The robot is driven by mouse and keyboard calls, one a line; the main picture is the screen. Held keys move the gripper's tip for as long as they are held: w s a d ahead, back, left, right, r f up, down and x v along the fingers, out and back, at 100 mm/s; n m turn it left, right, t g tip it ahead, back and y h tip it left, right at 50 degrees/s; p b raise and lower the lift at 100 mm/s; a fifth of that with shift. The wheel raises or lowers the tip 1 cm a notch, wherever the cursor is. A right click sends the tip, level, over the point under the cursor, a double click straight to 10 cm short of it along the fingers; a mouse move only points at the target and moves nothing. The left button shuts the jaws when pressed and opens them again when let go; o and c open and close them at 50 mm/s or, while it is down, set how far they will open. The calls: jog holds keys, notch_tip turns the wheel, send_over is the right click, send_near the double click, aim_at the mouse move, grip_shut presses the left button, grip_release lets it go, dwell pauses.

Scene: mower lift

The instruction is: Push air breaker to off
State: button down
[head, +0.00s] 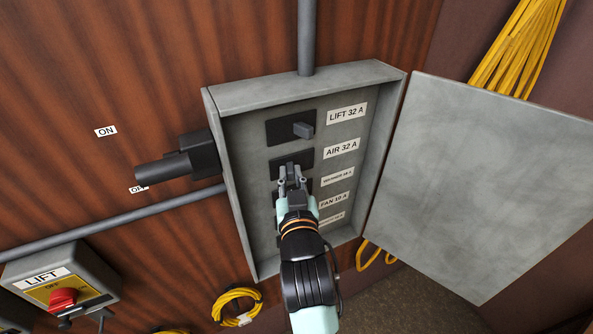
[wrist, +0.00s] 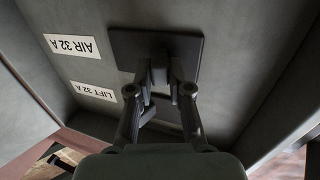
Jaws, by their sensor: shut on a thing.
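The air breaker (head: 304,156) is a dark plate with a toggle inside the open grey panel box, beside the label AIR 32 A (head: 341,149). My gripper (head: 291,171) reaches up from below and covers most of this breaker in the head view. In the wrist view the picture is upside down, and the fingers (wrist: 161,78) are closed around the toggle in front of the air breaker's plate (wrist: 190,50). The toggle is mostly hidden between the fingers, so its exact position is hard to tell.
The lift breaker (head: 303,130) sits just above, its toggle sticking out. Further breakers below are partly hidden by my arm. The box door (head: 485,185) hangs open at the right. A dark lever handle (head: 165,172) juts from the box's left side, between wall labels.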

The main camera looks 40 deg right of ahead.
jog(key=shift+w+a+f+m+g+h, duration=0.15)
jog(key=shift+m+g+h, duration=0.25)
jog(key=shift+h, duration=0.2)
jog(key=c, duration=1.1)
grip_release()
jog(key=v, duration=1.2)
